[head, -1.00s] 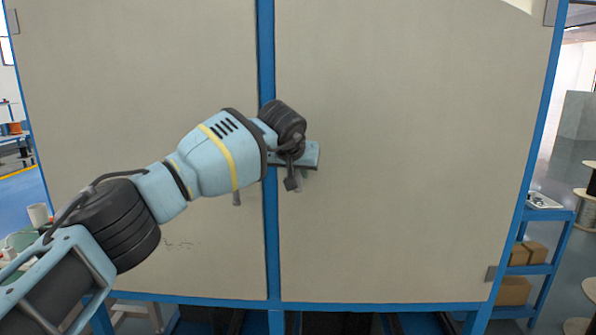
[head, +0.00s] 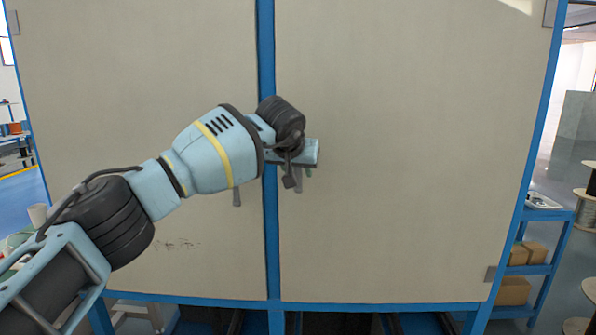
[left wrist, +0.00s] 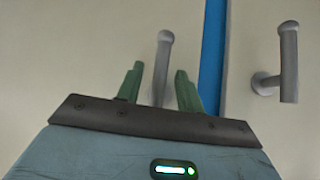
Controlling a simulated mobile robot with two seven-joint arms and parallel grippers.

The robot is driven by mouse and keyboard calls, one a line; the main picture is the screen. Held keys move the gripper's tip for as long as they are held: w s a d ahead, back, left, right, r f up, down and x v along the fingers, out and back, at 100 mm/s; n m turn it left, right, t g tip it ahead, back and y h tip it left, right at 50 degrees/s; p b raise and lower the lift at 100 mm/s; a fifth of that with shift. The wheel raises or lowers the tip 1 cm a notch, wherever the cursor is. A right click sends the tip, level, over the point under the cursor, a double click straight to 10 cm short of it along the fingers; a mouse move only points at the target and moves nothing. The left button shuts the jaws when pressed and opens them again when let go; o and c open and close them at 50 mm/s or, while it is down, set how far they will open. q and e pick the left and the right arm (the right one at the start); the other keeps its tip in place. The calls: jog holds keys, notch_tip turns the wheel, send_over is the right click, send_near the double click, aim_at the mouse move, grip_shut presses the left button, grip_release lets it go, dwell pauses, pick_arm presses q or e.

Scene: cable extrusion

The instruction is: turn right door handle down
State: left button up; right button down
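The right door (head: 420,160) is a large beige panel, closed against the blue centre post (head: 267,240). My left gripper (left wrist: 160,88) is open at this door's handle. In the head view the gripper's body (head: 305,152) covers the handle's mount, and a grey part of the right handle (head: 299,182) shows below it, pointing down. In the left wrist view the grey handle (left wrist: 162,65) stands between the two green fingers, with gaps at its sides; its lower part is hidden. My right gripper is not in view.
The left door (head: 130,90) is also closed, with its grey handle (head: 236,197) hanging down beside the post. It also shows in the left wrist view (left wrist: 289,65). A blue shelf with boxes (head: 535,252) stands to the right.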

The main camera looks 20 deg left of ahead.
pick_arm(q)
jog(key=v, duration=0.6)
jog(key=shift+r, duration=0.2)
jog(key=shift+s, duration=0.1)
